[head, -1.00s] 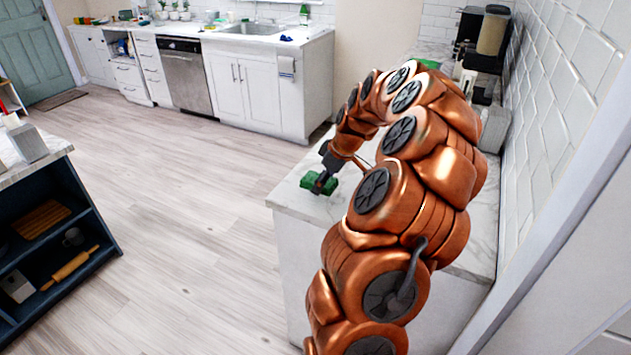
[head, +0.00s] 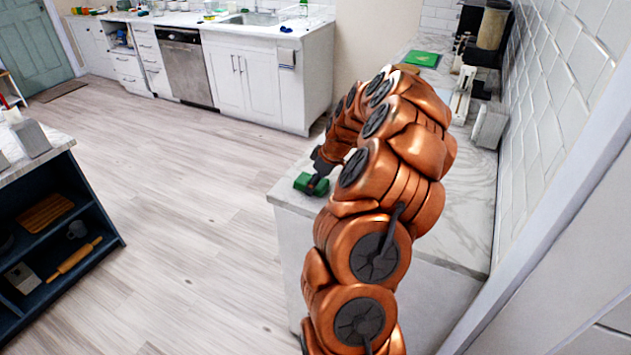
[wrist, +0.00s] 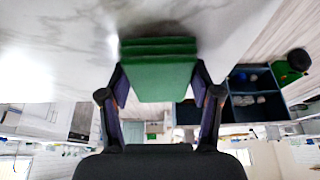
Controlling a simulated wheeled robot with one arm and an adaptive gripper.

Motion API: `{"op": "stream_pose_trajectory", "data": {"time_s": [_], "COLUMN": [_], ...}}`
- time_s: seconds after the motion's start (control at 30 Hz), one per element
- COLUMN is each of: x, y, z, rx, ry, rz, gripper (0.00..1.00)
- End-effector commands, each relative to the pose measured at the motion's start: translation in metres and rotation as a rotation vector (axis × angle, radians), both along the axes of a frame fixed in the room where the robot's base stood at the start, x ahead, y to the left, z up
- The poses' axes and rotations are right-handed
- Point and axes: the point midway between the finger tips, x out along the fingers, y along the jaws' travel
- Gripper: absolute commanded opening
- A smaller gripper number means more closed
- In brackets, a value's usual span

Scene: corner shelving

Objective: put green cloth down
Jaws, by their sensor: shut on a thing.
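The green cloth is a folded, layered block. In the head view the green cloth (head: 306,183) is at the near left corner of the white marble counter (head: 462,215). My gripper (head: 318,184) is at the cloth, partly hidden by my arm. In the wrist view my gripper (wrist: 158,88) is shut on the green cloth (wrist: 157,72), with one finger on each side. The cloth's folded layers lie close against the marble surface (wrist: 60,40); I cannot tell whether it bears fully on it.
A flat green board (head: 421,58) and coffee equipment (head: 484,40) stand farther back on this counter, by the tiled wall (head: 560,110). A dark shelf unit (head: 60,230) with a rolling pin (head: 74,258) is at the left. The floor (head: 190,190) between is open.

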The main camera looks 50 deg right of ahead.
Motion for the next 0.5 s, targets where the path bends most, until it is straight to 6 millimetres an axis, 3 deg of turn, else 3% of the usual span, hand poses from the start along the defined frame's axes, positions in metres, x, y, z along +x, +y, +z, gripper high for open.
{"op": "stream_pose_trajectory", "data": {"time_s": [0.13, 0.17, 0.2, 0.4, 0.5], "x": [0.0001, 0.0000, 0.0001, 0.0001, 0.0001], "y": [0.0003, 0.0004, 0.0004, 0.0005, 0.0005], "z": [-0.0039, -0.0030, -0.0025, -0.0024, -0.0024], "rx": [0.000, 0.001, 0.001, 0.001, 0.001], "ry": [0.000, 0.000, 0.000, 0.000, 0.000], "rz": [0.000, 0.000, 0.000, 0.001, 0.001], "gripper": [0.31, 0.66, 0.70, 0.89, 0.89]}}
